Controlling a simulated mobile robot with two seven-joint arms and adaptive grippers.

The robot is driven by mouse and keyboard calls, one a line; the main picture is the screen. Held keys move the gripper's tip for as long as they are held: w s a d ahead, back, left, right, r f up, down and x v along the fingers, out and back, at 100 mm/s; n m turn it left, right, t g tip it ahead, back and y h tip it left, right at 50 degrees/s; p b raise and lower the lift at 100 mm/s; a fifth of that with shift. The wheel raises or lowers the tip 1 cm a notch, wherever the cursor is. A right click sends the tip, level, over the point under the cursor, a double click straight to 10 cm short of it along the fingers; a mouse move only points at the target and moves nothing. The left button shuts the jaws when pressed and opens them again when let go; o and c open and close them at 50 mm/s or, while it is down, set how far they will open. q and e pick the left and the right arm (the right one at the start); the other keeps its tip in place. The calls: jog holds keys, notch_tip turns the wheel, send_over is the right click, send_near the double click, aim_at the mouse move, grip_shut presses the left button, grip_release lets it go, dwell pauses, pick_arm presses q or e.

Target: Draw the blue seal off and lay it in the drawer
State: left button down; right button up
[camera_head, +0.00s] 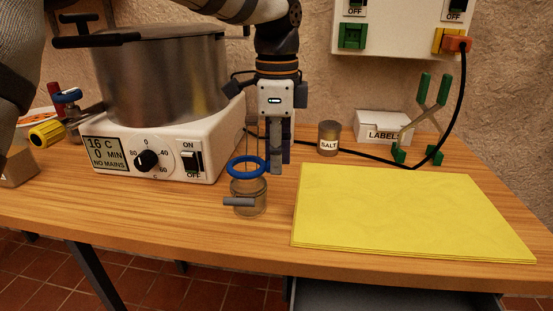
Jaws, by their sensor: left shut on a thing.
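The blue seal (233,172) is a ring at the top of a small clear glass jar (250,208), near the table's front edge. It appears level with or just above the jar mouth; I cannot tell whether it still touches the rim. A grey bar (238,202) shows at the jar's front. My left gripper (270,168) points down from above, shut on the right side of the seal. Its fingers partly hide the space behind. The drawer (390,296) is under the table front at lower right, pulled out, with only part of its dark inside showing. My right gripper is not in view.
A cooker with a large steel pot (160,75) stands left of the jar. A yellow mat (410,212) lies to the right, above the drawer. Behind are a salt pot (329,138), a labels box (383,127), green-handled tongs (425,105) and a black cable.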

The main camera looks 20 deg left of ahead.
pick_arm(q)
jog(key=shift+r, duration=2)
